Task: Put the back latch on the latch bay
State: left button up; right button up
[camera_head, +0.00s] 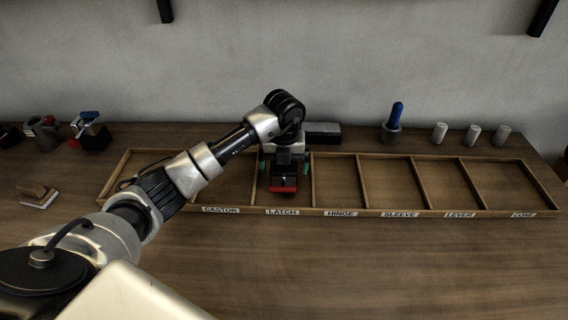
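The latch, a dark block with a red front end (283,189), is in the bay labelled LATCH (262,190), towards its front right. My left gripper (284,168) is over that bay, pointing down. Its two green-tipped fingers stand wide apart on either side of the dark block, and the gripper looks open. My gripper and wrist hide the upper part of the latch and the back of the bay. My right gripper is not in view.
The wooden tray (428,214) has a row of labelled bays; those to the right look empty. Behind it stand a dark box (323,133), a blue-handled tool in a holder (394,124) and white cylinders (472,134). Clamp-like items (90,131) and a small block (38,196) lie left.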

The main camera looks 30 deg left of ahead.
pick_arm(q)
jog(key=shift+r, duration=0.1)
notch_tip(320, 180, up, 12)
jog(key=shift+r+b, duration=0.1)
jog(key=shift+b, duration=0.25)
dwell(0.7)
